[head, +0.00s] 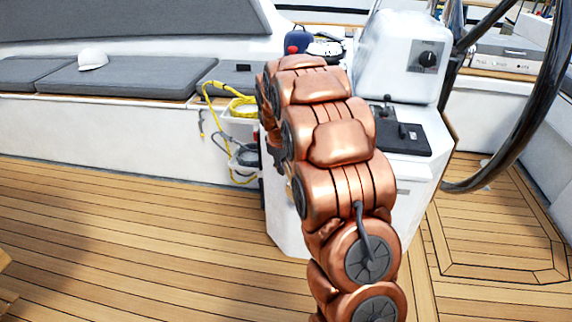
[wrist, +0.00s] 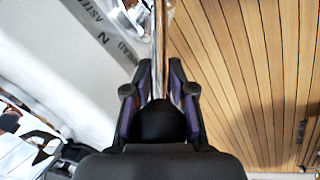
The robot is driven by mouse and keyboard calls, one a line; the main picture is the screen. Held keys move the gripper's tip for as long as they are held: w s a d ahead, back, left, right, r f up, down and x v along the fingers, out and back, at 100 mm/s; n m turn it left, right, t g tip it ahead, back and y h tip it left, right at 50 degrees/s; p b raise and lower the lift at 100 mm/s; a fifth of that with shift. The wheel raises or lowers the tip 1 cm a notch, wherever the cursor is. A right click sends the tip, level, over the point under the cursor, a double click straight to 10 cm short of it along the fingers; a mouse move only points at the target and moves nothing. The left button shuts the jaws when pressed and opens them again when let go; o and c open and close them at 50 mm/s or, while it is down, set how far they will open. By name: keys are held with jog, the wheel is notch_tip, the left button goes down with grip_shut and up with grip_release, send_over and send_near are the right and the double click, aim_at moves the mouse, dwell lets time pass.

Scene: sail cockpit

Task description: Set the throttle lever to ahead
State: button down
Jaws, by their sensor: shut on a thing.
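In the wrist view my gripper (wrist: 160,92) has its two dark fingers on either side of a rounded black knob (wrist: 160,122), which I take to be the throttle lever's knob. The gripper is shut on it. A grey scale strip (wrist: 103,40) on the white console side lies to the upper left, with N, ASTERN and AHEAD lettering partly readable. The lever's exact position against these marks cannot be read. In the head view my copper arm hides the lever and most of the gripper at the console's left side.
The white console (head: 410,185) carries a black control panel (head: 412,138) and a rotary switch (head: 427,59). The steering wheel (head: 520,130) is at right. A yellow rope (head: 214,97) hangs by the grey-cushioned bench (head: 140,77). The teak floor (head: 130,220) at left is clear.

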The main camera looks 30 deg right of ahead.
jog(key=shift+a+f, duration=0.1)
jog(key=c, duration=1.1)
grip_release()
jog(key=v, duration=1.2)
